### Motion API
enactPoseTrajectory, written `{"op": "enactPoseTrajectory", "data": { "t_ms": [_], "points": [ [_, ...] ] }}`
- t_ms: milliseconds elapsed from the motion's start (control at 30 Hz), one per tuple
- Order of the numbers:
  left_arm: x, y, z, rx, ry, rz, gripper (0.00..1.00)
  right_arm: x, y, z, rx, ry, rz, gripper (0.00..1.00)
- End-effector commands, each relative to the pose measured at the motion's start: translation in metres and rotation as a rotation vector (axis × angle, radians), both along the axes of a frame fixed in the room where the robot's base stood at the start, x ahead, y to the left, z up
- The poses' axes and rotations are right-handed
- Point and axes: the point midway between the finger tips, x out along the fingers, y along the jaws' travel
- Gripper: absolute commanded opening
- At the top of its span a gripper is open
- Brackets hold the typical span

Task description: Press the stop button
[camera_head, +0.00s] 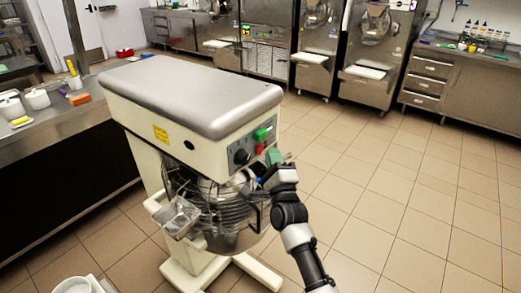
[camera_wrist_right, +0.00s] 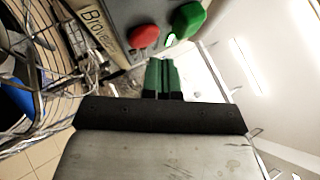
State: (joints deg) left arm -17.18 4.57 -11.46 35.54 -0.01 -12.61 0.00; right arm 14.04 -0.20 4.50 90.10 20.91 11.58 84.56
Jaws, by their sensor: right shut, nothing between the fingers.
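A large cream mixer (camera_head: 203,125) with a grey metal top stands in the middle of the head view. Its control panel carries a green button (camera_head: 262,134), a red button (camera_head: 259,148) below it and a dark knob (camera_head: 241,156). My right gripper (camera_head: 274,157), with green fingers, is close to the panel, just right of and below the red button. In the wrist view the right gripper (camera_wrist_right: 162,78) is shut and empty, its fingers pointing towards the red button (camera_wrist_right: 144,37) and the green button (camera_wrist_right: 188,20). A gap shows between fingertips and red button. My left gripper is out of view.
The mixer's wire guard and bowl (camera_head: 232,225) are below the panel, close to my right arm. A counter (camera_head: 60,125) with containers stands at the left. Steel machines (camera_head: 375,50) line the back. Tiled floor (camera_head: 400,210) is free at the right.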

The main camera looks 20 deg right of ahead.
Motion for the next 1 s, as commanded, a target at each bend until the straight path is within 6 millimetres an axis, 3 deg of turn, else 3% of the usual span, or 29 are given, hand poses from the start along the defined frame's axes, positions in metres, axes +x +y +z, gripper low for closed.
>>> {"op": "enactPoseTrajectory", "data": {
  "t_ms": [1000],
  "points": [
    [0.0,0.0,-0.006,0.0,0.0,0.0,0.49,0.011,0.007,0.0,0.001,0.0,0.0,0.0]
  ]
}}
